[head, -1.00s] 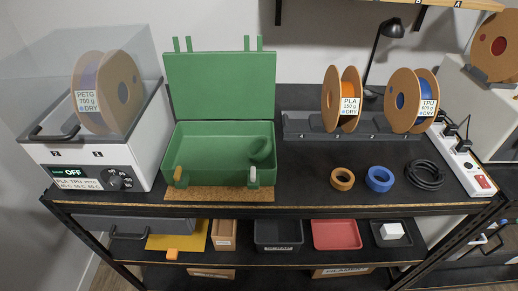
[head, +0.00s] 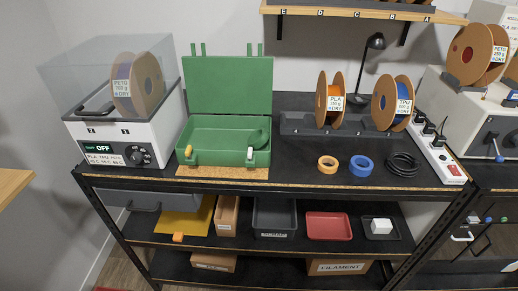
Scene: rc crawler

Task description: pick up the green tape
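The green tape (head: 257,138) is a dark green roll inside the open green case (head: 208,157), at the right end of its tray. It leans against the case's inner wall, and its lower part is hidden by the front wall. The case stands on a brown mat (head: 222,173) on the black top shelf, with its lid (head: 229,87) raised at the back. Neither of my grippers shows in the head view.
An orange tape roll (head: 328,170), a blue tape roll (head: 372,169) and a black cable coil (head: 403,165) lie right of the case. A white dryer (head: 127,134) stands left. Filament spools stand behind the rolls. A wooden shelf (head: 350,14) hangs above.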

